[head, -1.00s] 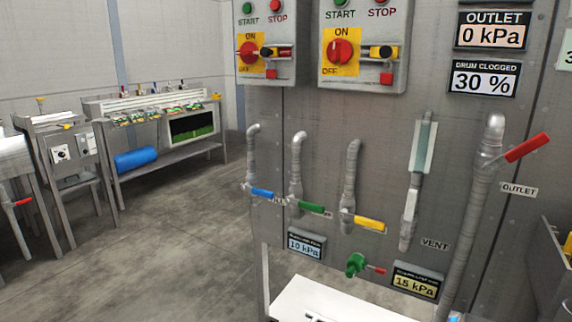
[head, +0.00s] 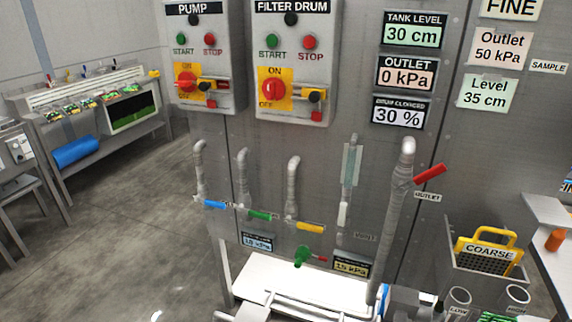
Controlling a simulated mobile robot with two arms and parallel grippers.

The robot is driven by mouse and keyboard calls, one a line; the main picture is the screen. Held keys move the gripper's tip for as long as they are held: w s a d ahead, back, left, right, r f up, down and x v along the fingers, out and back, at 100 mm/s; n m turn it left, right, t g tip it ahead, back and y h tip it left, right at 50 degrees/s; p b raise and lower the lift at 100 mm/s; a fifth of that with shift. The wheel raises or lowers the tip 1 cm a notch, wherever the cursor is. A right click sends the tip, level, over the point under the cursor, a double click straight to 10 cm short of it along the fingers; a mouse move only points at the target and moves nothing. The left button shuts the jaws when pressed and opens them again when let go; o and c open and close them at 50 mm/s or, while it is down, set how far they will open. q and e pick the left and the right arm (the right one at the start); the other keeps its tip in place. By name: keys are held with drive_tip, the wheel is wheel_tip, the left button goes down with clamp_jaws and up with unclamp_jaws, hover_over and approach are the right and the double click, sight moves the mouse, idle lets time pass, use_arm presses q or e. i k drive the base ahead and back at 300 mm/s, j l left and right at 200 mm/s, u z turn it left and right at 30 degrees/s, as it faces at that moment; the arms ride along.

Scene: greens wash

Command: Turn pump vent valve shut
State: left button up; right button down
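A small green valve (head: 302,257) with a short red lever (head: 319,259) sits low on the grey metal panel. The red lever points right, roughly level. The VENT label (head: 364,237) is above it to the right, partly blurred. Whether the valve is open or shut I cannot tell. The PUMP switch box (head: 205,50) is at the upper left, with a red rotary switch (head: 187,80) on a yellow plate.
Blue (head: 215,204), green (head: 260,215) and yellow (head: 309,227) pipe levers line the panel. A red lever (head: 430,174) sits on the outlet pipe. A white surface (head: 290,278) with metal bars stands below. A yellow-handled COARSE basket (head: 488,254) is at right. Floor at left is clear.

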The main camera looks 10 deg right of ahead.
sight(343, 206)
drive_tip(key=i+j+z, duration=0.1)
drive_tip(key=z, duration=1.4)
drive_tip(key=j+z, duration=0.35)
drive_tip(key=i+j+z, duration=0.1)
drive_tip(key=j+z, duration=0.65)
drive_tip(key=k+j, duration=0.05)
